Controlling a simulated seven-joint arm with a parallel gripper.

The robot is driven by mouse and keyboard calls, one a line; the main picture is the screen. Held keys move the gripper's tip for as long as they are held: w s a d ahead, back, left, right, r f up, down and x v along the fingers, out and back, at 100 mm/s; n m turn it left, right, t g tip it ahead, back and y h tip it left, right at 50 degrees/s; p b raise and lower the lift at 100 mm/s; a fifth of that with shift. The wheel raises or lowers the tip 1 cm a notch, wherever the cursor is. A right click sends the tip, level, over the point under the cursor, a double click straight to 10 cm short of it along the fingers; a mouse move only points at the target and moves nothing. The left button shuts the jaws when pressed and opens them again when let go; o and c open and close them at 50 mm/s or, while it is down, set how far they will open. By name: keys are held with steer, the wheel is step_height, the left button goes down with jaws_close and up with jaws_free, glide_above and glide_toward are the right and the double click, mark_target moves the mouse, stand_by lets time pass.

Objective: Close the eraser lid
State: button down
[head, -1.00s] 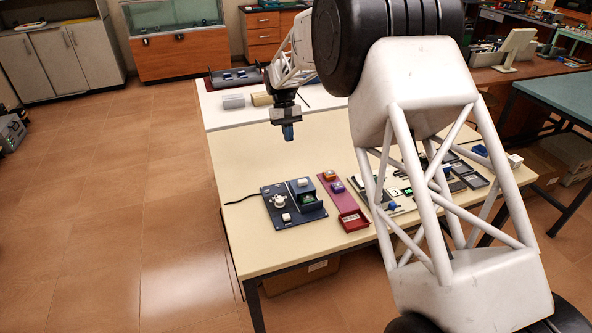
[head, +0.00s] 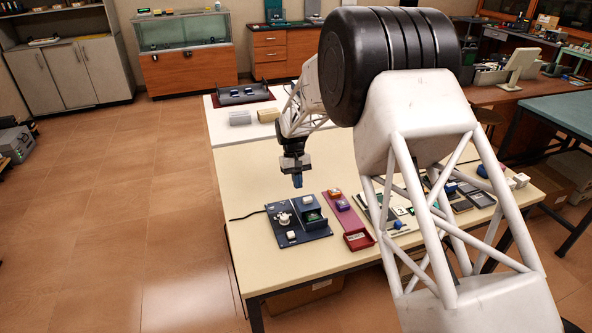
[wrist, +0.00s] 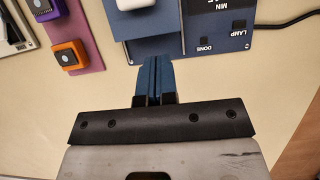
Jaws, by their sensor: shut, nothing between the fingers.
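The eraser seems to be the dark blue unit on the table, with a flat panel (head: 284,236), a white round knob (head: 283,219) and a raised box (head: 318,225) at its right. Green shows inside the box's open top. A white block (head: 308,202) sits at the box's far end; I cannot tell whether it belongs to the lid. My gripper (head: 297,182) is shut and empty, above the table just behind the unit. In the wrist view, its blue fingertips (wrist: 151,62) point at the unit's edge, near the white block (wrist: 135,4) and lettered panel (wrist: 215,35).
More boards lie farther right, partly behind my arm. The table's left side (head: 240,185) is mostly bare; a black cable runs there.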

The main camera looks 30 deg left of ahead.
mark_target(307, 208)
steer(key=shift+s+d+r, duration=0.2)
steer(key=shift+s+d, duration=0.2)
steer(key=shift+s+d+f, duration=0.1)
steer(key=shift+s+d, duration=0.85)
steer(key=shift+d, duration=0.05)
steer(key=shift+s, duration=0.1)
steer(key=shift+s+d, duration=1.9)
steer(key=shift+d, duration=0.05)
steer(key=shift+w+a, duration=0.1)
steer(key=shift+w+a+f, duration=0.1)
steer(key=shift+w+a, duration=0.5)
steer(key=shift+w+a+r, duration=0.25)
steer(key=shift+w+a, duration=0.2)
steer(key=shift+w, duration=0.05)
steer(key=shift+w+a+r, duration=0.25)
steer(key=shift+w+a, duration=0.2)
steer(key=v, duration=0.9)
